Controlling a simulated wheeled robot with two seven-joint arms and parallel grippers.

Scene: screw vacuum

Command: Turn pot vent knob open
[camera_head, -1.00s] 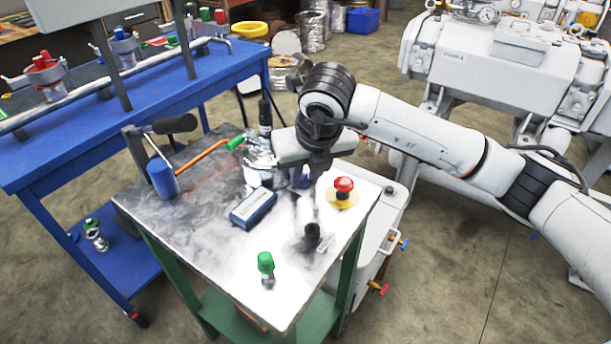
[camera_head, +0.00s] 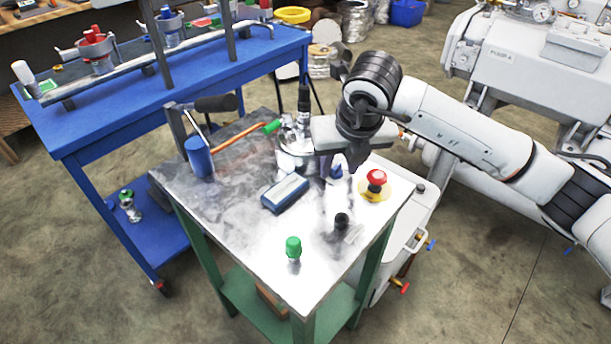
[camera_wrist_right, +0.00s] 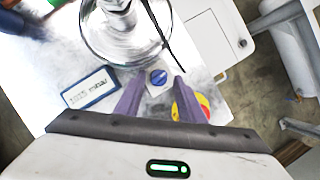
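The round, shiny pot (camera_head: 290,143) stands at the back of the metal-topped table, partly behind my right gripper. It also shows at the top of the right wrist view (camera_wrist_right: 117,40). My right gripper (camera_head: 338,170) points down beside the pot. In the right wrist view its two purple fingers (camera_wrist_right: 159,84) are apart, with the knob showing in the gap near their tips. I cannot tell whether they touch it. The knob is not clear in the head view. My left gripper is not in view.
A red emergency button on a yellow base (camera_head: 375,184) is close right of the gripper. A blue-edged meter (camera_head: 285,193), a black knob (camera_head: 341,221) and a green-capped valve (camera_head: 293,248) are on the table. A blue bench (camera_head: 110,125) stands behind left.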

